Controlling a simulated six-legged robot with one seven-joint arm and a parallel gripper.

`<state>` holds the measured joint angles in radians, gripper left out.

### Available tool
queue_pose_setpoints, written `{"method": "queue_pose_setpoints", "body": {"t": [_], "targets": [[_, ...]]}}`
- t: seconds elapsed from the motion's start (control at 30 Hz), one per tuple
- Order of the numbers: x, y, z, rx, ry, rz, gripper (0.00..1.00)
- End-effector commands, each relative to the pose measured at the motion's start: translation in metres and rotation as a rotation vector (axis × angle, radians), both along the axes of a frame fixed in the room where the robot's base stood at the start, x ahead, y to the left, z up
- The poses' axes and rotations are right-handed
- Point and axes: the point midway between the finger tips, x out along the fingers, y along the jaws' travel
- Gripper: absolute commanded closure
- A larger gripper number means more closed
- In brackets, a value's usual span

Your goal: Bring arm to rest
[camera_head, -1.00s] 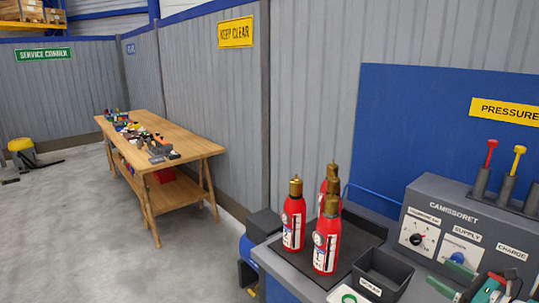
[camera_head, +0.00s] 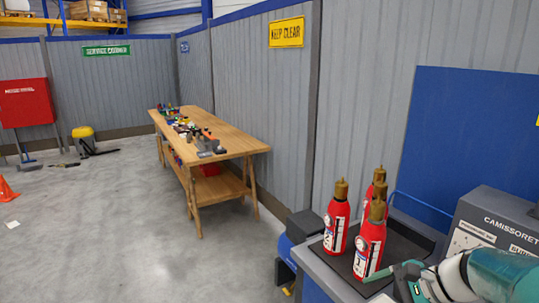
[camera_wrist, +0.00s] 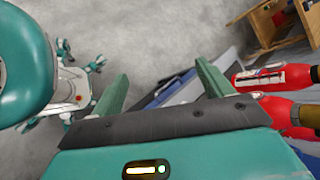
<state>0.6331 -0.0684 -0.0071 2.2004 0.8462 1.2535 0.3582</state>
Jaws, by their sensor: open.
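My gripper (camera_head: 397,284) is at the lower right of the head view, in front of the small red extinguishers. In the wrist view its two green fingers (camera_wrist: 162,88) are spread apart with nothing between them. Three red extinguishers with brass tops stand upright on the bench: a left one (camera_head: 336,222), a front one (camera_head: 369,245) and a back one (camera_head: 380,180) partly hidden behind the front one. Two red extinguishers also show at the right of the wrist view (camera_wrist: 272,78), beside the right finger. I cannot tell whether the gripper touches one.
The grey bench (camera_head: 332,273) carries a control panel (camera_head: 490,225), partly covered by my arm. A wooden table (camera_head: 235,148) with tools stands along the wall. A red cabinet (camera_head: 27,102), a yellow-topped stool (camera_head: 83,132) and an orange cone (camera_head: 6,190) are at left. The middle floor is clear.

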Motion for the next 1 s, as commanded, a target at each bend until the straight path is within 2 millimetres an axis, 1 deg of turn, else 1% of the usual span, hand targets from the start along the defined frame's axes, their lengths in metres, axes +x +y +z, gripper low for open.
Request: {"method": "queue_pose_setpoints", "body": {"t": [0.03, 0.1, 0.2, 0.3, 0.4, 0.5, 0.6, 0.67, 1.0], "targets": [[-0.01, 0.02, 0.004, -0.09, -0.023, 0.091, 0.21], [-0.025, 0.039, 0.005, -0.221, -0.057, 0.215, 0.21], [-0.046, 0.061, 0.007, -0.404, -0.118, 0.391, 0.21], [-0.065, 0.076, 0.011, -0.586, -0.195, 0.563, 0.21], [-0.082, 0.086, 0.016, -0.767, -0.286, 0.732, 0.21], [-0.095, 0.093, 0.022, -0.933, -0.38, 0.883, 0.21], [-0.103, 0.096, 0.028, -1.06, -0.458, 0.99, 0.21], [-0.105, 0.097, 0.031, -1.111, -0.49, 1.033, 0.21], [-0.106, 0.098, 0.031, -1.118, -0.494, 1.038, 0.21]]}}
